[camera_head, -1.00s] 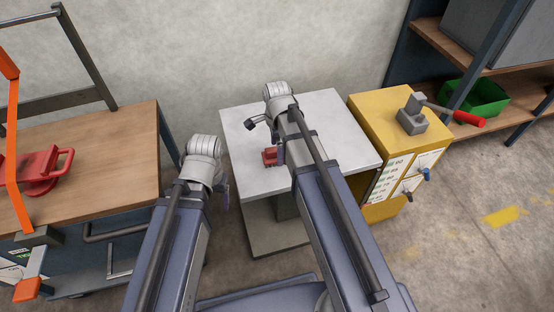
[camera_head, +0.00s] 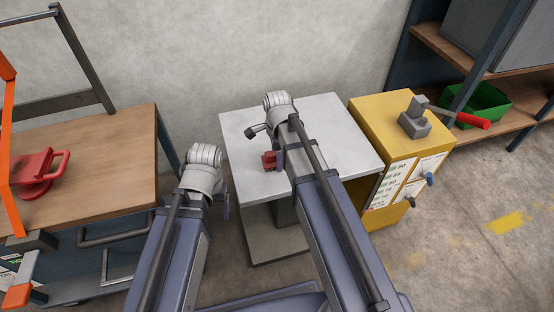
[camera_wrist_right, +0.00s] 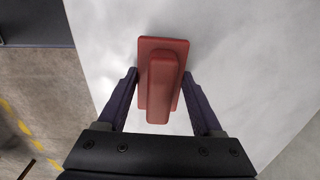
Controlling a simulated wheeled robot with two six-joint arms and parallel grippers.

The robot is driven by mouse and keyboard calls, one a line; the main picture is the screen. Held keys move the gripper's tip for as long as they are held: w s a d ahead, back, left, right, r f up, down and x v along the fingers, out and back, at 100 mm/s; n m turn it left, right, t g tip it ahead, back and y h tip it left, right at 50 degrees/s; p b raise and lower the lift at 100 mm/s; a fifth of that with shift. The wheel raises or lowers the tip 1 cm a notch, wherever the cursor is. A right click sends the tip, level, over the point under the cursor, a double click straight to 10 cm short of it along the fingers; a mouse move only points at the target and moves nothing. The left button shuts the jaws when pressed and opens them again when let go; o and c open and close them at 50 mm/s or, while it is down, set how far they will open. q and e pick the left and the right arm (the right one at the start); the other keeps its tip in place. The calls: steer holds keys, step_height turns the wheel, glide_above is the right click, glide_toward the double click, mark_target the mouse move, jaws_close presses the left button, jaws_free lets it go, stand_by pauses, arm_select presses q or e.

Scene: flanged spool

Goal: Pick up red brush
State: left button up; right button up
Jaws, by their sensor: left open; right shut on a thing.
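The red brush (camera_head: 269,160) is at the white table, beside my right arm in the head view. In the right wrist view the brush (camera_wrist_right: 161,82) shows as a red block with a raised handle along its middle. My right gripper (camera_wrist_right: 160,78) has a finger on each side of the handle and is shut on it. Whether the brush rests on the table or is slightly above it, I cannot tell. My left gripper (camera_head: 226,199) is open, left of the table's front edge, and mostly hidden by its wrist.
The white table (camera_head: 345,150) is otherwise largely bare. A yellow cabinet (camera_head: 372,118) with a grey, red-handled lever tool (camera_head: 418,122) stands to its right. A wooden bench (camera_head: 115,150) with a red handled object (camera_head: 40,175) is at left. A green bin (camera_head: 485,108) sits on the shelf.

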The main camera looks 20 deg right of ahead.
steer(key=c, duration=0.5)
steer(key=shift+r, duration=0.1)
step_height(320, 180, up, 10)
steer(key=p, duration=1)
steer(key=o, duration=0.9)
steer(key=c, duration=0.7)
steer(key=shift+o, duration=0.2)
